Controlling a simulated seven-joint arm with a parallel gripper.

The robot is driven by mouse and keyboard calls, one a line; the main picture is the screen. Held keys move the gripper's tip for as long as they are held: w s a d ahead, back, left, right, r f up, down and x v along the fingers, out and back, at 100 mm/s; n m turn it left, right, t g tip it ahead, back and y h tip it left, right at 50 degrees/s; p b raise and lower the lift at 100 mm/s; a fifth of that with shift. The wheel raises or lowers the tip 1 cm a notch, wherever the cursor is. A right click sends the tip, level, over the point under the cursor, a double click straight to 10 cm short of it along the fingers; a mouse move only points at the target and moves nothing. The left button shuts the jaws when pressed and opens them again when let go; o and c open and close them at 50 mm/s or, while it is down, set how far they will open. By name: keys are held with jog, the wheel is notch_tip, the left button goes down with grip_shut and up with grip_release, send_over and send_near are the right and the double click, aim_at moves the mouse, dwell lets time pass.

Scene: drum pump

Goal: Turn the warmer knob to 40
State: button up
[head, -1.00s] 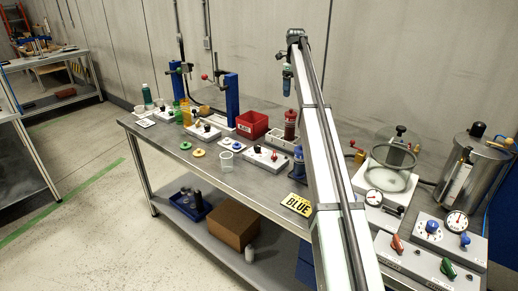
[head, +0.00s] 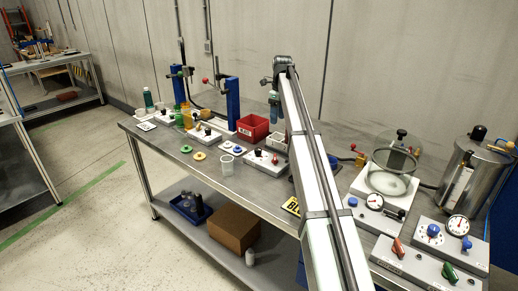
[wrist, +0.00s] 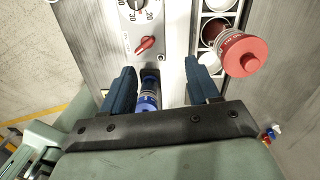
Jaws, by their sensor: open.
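The wrist view shows a white panel (wrist: 118,30) with a black dial knob (wrist: 136,4) and numbers around it, 20 and 30 among them. The dial's top is cut off, so its setting is hard to read. A red switch (wrist: 145,45) sits below the dial. My gripper (wrist: 162,76) is open, its two dark blue fingers well apart, and the dial is beyond the fingertips. A small blue-topped item (wrist: 148,102) shows between the fingers; I cannot tell whether it touches them. In the head view, my gripper (head: 273,100) hangs above a white box (head: 262,168) with a black knob (head: 258,152).
In the head view, a red bin (head: 253,128) and a blue post (head: 232,102) stand behind the box. My arm hides part of the bench (head: 240,192).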

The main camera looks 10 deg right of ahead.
jog(key=s+a+f+n, duration=0.2)
jog(key=s+n, duration=0.1)
jog(key=n+t+y, duration=0.2)
jog(key=n+t, duration=0.2)
jog(key=n, duration=2.6)
send_near(258, 149)
jog(key=x, duration=0.8)
jog(key=shift+f, duration=0.3)
jog(key=c, duration=1)
